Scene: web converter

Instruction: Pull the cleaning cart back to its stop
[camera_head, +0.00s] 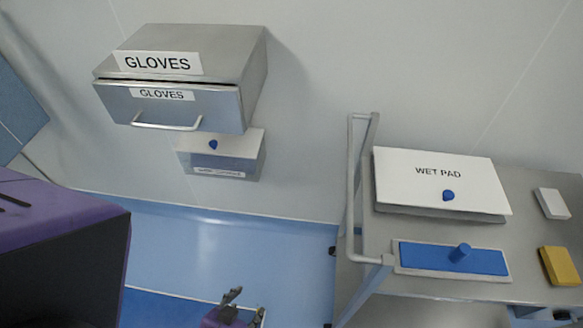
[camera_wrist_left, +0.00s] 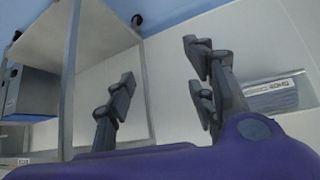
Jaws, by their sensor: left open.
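The cleaning cart (camera_head: 530,190) is a grey metal trolley at the right of the head view. Its upright tubular handle (camera_head: 351,190) is on its left side. In the left wrist view the cart's frame (camera_wrist_left: 68,80) and shelves show at the left, partly cut off. My left gripper (camera_head: 246,303) is at the bottom of the head view, left of the cart and apart from the handle. In the left wrist view its fingers (camera_wrist_left: 160,75) are spread with nothing between them. My right gripper is not in view. The cart's stop cannot be made out.
On the cart are a white WET PAD box (camera_head: 420,170), a blue pad in a tray (camera_head: 430,257), a yellow block (camera_head: 560,266) and a white block (camera_head: 552,204). A GLOVES dispenser (camera_head: 220,65) and a smaller box (camera_head: 222,155) hang on the wall. Blue floor (camera_head: 230,250) is clear left of the cart.

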